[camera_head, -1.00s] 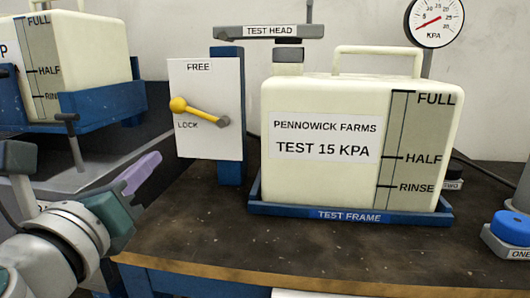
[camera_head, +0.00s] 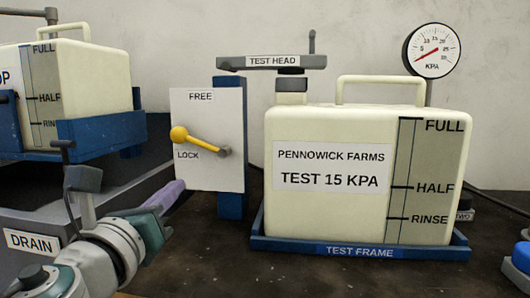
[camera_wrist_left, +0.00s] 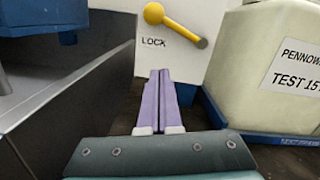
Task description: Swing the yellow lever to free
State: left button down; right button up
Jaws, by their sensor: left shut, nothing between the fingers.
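The yellow lever (camera_head: 198,140) is on a white plate (camera_head: 222,172) marked FREE above and LOCK below. Its round knob points left, just above the word LOCK, and its grey pivot is at the right. It also shows in the left wrist view (camera_wrist_left: 176,24). My left gripper (camera_head: 172,194) is shut and empty, with purple fingers, below and left of the lever and apart from it. In the left wrist view its fingers (camera_wrist_left: 160,88) point toward the plate below the LOCK word. My right gripper is not in view.
A cream tank (camera_head: 340,215) stands in the blue test frame (camera_head: 400,252) right of the plate. A test head (camera_head: 270,62) hangs above. A gauge (camera_head: 432,50) is behind. Another tank (camera_head: 75,75) and a DRAIN-marked box (camera_head: 32,242) are at the left.

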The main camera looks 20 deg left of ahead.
aim_at(197, 142)
pick_arm(q)
jog(key=x, duration=0.4)
jog(key=shift+w+a+r+p, duration=0.15)
jog(key=shift+a+r+p, duration=0.05)
jog(key=shift+r+p, duration=0.4)
jog(key=shift+w+a+r+p, duration=0.25)
jog(key=shift+r+p, duration=0.1)
jog(key=shift+r, duration=0.35)
jog(key=shift+w+a+r+p, duration=0.1)
jog(key=shift+a+r+p, duration=0.1)
jog(key=shift+r+p, duration=0.4)
